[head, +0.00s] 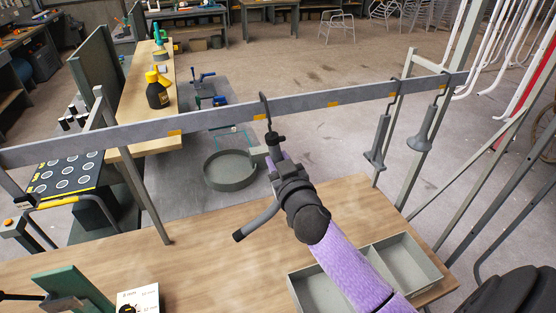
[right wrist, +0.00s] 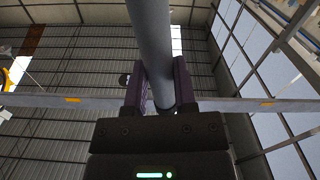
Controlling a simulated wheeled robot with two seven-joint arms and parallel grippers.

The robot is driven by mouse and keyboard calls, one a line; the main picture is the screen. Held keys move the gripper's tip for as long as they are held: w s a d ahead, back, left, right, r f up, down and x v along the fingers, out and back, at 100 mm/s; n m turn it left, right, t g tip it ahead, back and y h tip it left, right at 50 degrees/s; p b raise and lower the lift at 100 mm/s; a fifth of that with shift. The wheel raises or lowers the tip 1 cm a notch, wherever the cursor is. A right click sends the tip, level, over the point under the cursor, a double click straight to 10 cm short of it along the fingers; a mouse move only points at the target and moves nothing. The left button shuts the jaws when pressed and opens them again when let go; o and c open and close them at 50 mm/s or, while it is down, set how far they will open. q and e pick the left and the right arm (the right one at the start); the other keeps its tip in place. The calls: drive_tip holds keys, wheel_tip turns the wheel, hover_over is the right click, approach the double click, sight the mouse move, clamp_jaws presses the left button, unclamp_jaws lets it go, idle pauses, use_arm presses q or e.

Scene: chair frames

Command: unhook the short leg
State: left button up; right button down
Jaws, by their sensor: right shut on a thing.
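The grey rail (head: 220,114) crosses the head view with dark hooks on it. My right gripper (head: 274,158) is just below the middle hook (head: 265,108), shut on a grey tube that I take for the short leg. In the right wrist view, the short leg (right wrist: 152,40) runs between the two dark fingers of my right gripper (right wrist: 157,88). In the head view my gripper and arm hide most of it. I cannot tell whether it still hangs on the hook. My left gripper is not in view.
Two other grey legs, one (head: 379,140) beside the other (head: 426,122), hang from the rail on the right. Below are a wooden table (head: 200,260), a divided grey tray (head: 405,258) and a white card (head: 138,300). A round grey basin (head: 230,172) stands behind.

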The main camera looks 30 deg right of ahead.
drive_tip(key=shift+s+a+r+p, duration=0.2)
drive_tip(key=shift+s+p, duration=0.1)
drive_tip(key=shift+s, duration=0.3)
drive_tip(key=shift+s+a+r+p, duration=0.15)
drive_tip(key=shift+s+p, duration=0.15)
drive_tip(key=shift+s, duration=0.3)
drive_tip(key=shift+r+p+v, duration=0.2)
drive_tip(key=shift+p+v, duration=0.2)
drive_tip(key=shift+v, duration=0.85)
